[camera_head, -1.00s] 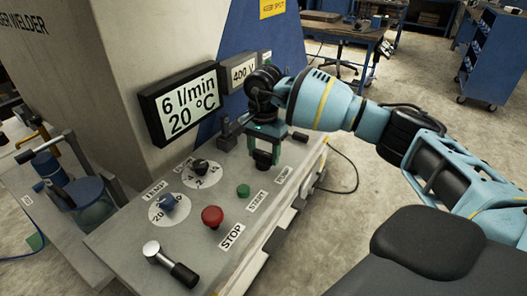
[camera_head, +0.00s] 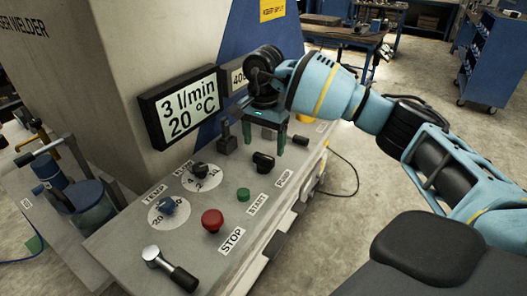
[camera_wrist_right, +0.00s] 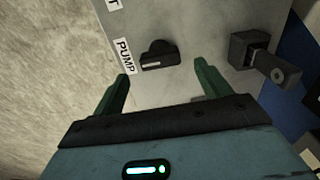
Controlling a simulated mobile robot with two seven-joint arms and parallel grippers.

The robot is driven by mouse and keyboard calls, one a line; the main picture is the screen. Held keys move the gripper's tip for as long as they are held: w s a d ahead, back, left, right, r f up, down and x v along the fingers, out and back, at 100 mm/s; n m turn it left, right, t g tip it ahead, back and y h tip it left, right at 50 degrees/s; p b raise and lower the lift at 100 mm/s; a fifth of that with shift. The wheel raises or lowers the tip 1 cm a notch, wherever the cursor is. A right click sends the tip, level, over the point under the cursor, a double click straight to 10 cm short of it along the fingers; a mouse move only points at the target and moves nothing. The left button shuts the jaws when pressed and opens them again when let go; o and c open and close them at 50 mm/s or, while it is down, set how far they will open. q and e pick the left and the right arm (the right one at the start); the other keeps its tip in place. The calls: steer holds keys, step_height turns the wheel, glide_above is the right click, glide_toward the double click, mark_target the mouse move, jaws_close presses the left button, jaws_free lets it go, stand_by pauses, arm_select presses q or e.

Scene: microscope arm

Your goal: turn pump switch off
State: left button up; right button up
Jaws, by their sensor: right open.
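The pump switch (camera_head: 263,162) is a black knob on the grey sloped panel, beside the PUMP label (camera_head: 284,179). In the wrist view the knob (camera_wrist_right: 158,55) has a raised grip lying roughly sideways, with a pale mark, near the PUMP label (camera_wrist_right: 125,56). My right gripper (camera_head: 266,142) is open and empty, fingers pointing down at the knob. In the wrist view its green fingertips (camera_wrist_right: 163,71) are apart, with the knob just beyond the gap, and no contact shows. The display (camera_head: 185,108) reads 3 l/min and 20 °C. My left gripper is not in view.
A black block-like fitting (camera_head: 226,138) stands left of the gripper. The panel also holds a red stop button (camera_head: 212,220), a green start button (camera_head: 243,194), two dials (camera_head: 168,206) and a lever (camera_head: 170,266). A second display (camera_head: 237,77) is partly hidden by my arm.

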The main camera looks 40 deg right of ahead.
mark_target(264, 156)
steer(key=shift+r, duration=1.5)
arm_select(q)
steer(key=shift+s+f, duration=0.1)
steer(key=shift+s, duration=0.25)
